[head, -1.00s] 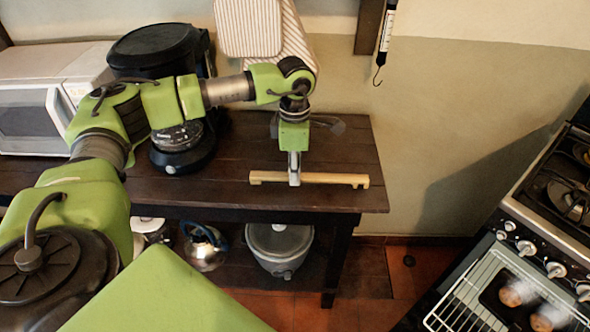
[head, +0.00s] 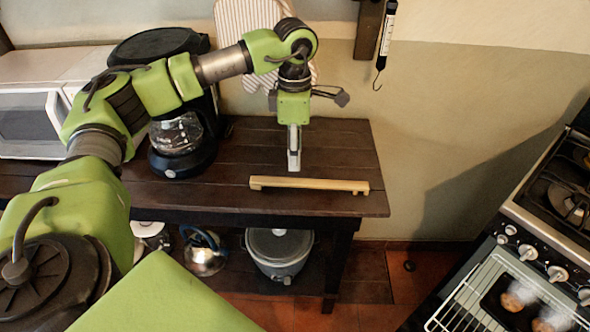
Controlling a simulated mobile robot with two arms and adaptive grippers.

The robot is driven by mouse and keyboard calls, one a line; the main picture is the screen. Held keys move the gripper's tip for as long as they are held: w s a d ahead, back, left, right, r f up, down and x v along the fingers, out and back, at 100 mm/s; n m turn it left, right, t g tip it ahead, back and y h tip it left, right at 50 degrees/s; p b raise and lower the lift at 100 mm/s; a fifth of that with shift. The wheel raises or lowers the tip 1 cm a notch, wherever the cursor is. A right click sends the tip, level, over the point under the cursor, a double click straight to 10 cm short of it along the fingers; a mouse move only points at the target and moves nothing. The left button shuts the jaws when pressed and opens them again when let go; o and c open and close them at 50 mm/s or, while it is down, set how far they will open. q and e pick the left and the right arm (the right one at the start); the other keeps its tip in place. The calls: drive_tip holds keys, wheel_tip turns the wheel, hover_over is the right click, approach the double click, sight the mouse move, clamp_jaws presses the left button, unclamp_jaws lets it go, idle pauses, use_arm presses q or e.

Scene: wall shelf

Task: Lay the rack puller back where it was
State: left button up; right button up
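The rack puller (head: 325,185), a pale wooden bar with notched ends, lies flat across the front part of the dark wooden table (head: 225,190). My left gripper (head: 294,164) points down, behind and above the middle of the puller, apart from it and holding nothing. Its fingers line up nearly edge-on to the camera, so the gap between them is hard to see. The puller lies free, clear of the fingers. My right gripper is not in view.
A coffee maker (head: 180,145) and a microwave (head: 30,115) stand left on the table. A grey pot (head: 279,250) and kettle (head: 203,252) sit on the shelf below. Right is a stove with a pulled-out oven rack (head: 470,295) bearing buns. A hook scale (head: 386,35) hangs on the wall.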

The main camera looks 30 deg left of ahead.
use_arm(q)
wheel_tip(320, 180, up, 5)
drive_tip(key=shift+r, duration=0.2)
idle(1.0)
